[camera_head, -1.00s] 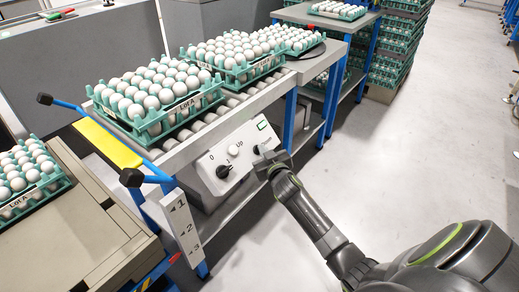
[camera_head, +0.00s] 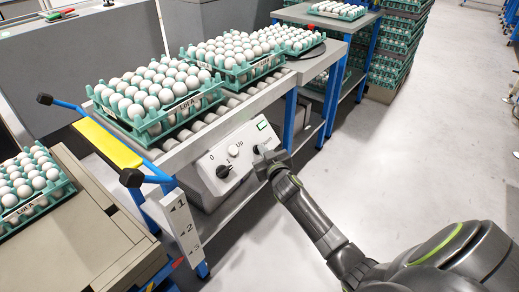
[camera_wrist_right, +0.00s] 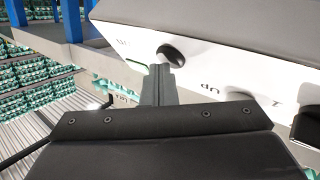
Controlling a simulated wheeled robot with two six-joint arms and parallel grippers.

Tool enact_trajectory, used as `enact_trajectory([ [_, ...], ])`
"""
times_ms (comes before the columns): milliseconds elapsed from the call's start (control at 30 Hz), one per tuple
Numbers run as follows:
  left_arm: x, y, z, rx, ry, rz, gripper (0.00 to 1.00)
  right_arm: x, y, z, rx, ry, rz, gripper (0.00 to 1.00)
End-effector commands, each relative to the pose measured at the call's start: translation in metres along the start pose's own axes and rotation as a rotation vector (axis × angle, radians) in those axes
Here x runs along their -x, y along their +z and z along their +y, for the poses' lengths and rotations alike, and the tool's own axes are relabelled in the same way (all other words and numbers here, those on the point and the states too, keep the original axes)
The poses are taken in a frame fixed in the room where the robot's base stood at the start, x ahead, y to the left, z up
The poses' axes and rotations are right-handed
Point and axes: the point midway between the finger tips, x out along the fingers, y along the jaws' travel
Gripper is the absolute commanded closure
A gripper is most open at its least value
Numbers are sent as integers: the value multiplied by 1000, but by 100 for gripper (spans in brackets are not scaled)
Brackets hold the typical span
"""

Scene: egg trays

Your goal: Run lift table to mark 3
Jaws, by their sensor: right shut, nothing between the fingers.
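The lift table (camera_head: 95,225) is the beige platform at the left, with a green tray of white eggs labelled Lot A (camera_head: 45,203) on it. A white scale plate (camera_head: 182,228) beside it carries marks 1, 2 and 3; a small red piece (camera_head: 177,262) shows near its low end. The control panel (camera_head: 212,158) has a white Up button (camera_head: 233,150), a dark knob (camera_head: 222,171) and a dark button (camera_head: 256,150). My right gripper (camera_head: 262,158) is shut and empty at that dark button; in the right wrist view its tips (camera_wrist_right: 161,69) are close to the button (camera_wrist_right: 170,53). Contact is unclear.
A roller conveyor (camera_head: 232,100) with several egg trays runs behind the panel. A blue handle with a yellow bar (camera_head: 108,143) stands between it and the lift table. Stacked green trays (camera_head: 393,50) stand at the back. The floor (camera_head: 430,130) at right is clear.

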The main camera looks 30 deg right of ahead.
Motion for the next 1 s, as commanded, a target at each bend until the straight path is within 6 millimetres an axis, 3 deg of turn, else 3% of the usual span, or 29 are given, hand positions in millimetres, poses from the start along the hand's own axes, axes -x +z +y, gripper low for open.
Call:
enact_trajectory([
  [1000, 15, -1, 0, 0, 0, 0, 64, 14, -10, 10, 0, 0, 0, 100],
])
